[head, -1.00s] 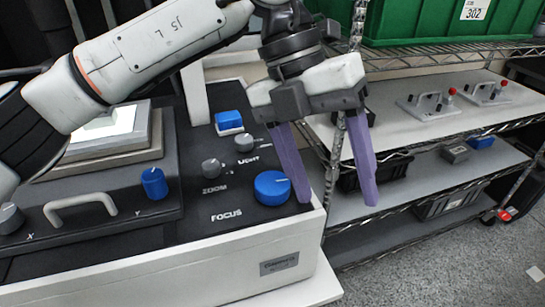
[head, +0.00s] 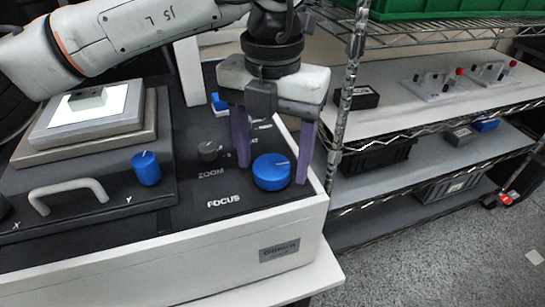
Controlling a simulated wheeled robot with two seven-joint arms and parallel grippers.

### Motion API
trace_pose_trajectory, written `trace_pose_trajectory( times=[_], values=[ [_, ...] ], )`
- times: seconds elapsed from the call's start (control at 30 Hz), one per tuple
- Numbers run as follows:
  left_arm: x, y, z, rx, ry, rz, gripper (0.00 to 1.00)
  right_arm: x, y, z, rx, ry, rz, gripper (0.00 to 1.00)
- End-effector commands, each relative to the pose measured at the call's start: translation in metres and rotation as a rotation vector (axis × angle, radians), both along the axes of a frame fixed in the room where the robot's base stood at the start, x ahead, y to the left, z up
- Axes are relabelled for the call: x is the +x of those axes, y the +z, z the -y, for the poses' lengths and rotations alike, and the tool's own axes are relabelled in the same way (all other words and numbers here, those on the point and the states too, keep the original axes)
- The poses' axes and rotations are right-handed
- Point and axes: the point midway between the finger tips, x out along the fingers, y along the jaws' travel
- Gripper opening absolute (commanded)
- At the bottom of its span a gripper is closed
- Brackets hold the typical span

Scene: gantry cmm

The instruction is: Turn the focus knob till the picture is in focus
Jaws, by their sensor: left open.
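The blue focus knob (head: 271,173) sits on the machine's black top panel, right above the white word FOCUS. It is round with a pale pointer line on top. My left gripper (head: 272,174) points down over it, open. One purple finger is at the knob's left and the other at its right, with a small gap visible on the left; I cannot tell whether the right finger touches. The lit stage (head: 75,111) with a small dark part on it is at the left. No screen with the picture is in view. My right gripper is not in view.
A blue item behind the gripper is partly hidden. A wire shelf (head: 440,140) with fixtures and bins stands at the right.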

Motion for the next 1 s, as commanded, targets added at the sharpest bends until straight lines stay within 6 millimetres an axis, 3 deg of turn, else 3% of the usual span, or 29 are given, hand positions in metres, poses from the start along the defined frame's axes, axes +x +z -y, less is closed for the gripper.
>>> trace_pose_trajectory(
  times=[0.33,0.6,1.0],
  values=[
    [-0.0002,-0.0047,-0.0001,0.0,-0.001,0.0,0.65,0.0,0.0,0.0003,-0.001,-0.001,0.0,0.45],
    [-0.0002,-0.0044,0.0,-0.001,-0.001,0.0,0.23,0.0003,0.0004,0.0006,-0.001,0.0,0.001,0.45],
    [0.0,-0.0045,0.0004,-0.002,-0.107,-0.001,0.24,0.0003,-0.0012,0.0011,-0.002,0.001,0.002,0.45]
  ],
)
